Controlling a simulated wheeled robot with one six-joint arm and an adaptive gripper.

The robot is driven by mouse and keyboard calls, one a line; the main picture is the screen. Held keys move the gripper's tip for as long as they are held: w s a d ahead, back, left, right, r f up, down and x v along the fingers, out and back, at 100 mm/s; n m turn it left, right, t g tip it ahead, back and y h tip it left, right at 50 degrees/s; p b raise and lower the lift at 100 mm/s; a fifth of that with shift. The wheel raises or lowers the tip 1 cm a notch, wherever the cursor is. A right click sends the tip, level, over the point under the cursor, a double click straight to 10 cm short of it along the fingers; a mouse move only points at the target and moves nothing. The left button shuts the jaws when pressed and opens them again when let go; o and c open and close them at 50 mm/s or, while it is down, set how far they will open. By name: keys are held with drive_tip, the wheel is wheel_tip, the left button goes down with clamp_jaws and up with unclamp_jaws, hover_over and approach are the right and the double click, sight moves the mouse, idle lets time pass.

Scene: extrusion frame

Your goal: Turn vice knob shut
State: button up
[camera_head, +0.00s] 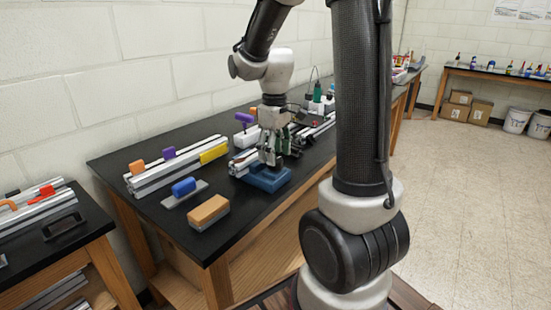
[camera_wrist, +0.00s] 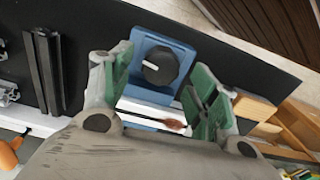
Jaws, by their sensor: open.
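The blue vice (camera_head: 268,179) sits on the black bench, below my gripper (camera_head: 271,150). In the wrist view the vice body (camera_wrist: 186,48) carries a round black knob (camera_wrist: 160,67) with a white pointer mark that points left. My gripper (camera_wrist: 162,72) is open, with one green-padded finger on each side of the knob in this picture. I see no contact with the knob, and cannot tell how far above it the fingertips are. A white and blue strip with a reddish-brown piece (camera_wrist: 175,124) shows between the fingers. In the head view my gripper hides the knob.
A block with a tan top (camera_head: 208,212) and a blue-handled piece (camera_head: 184,188) lie left of the vice. Aluminium extrusions with a yellow block (camera_head: 214,153) lie behind them. A purple-topped item (camera_head: 244,118) stands behind my gripper. The bench's front edge is close to the vice.

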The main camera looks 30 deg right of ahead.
drive_tip(key=shift+f, duration=1.2)
drive_tip(key=shift+c, duration=0.4)
drive_tip(key=c, duration=0.9)
drive_tip(key=shift+m, duration=0.7)
drive_tip(key=shift+c, duration=0.2)
drive_tip(key=o, duration=1)
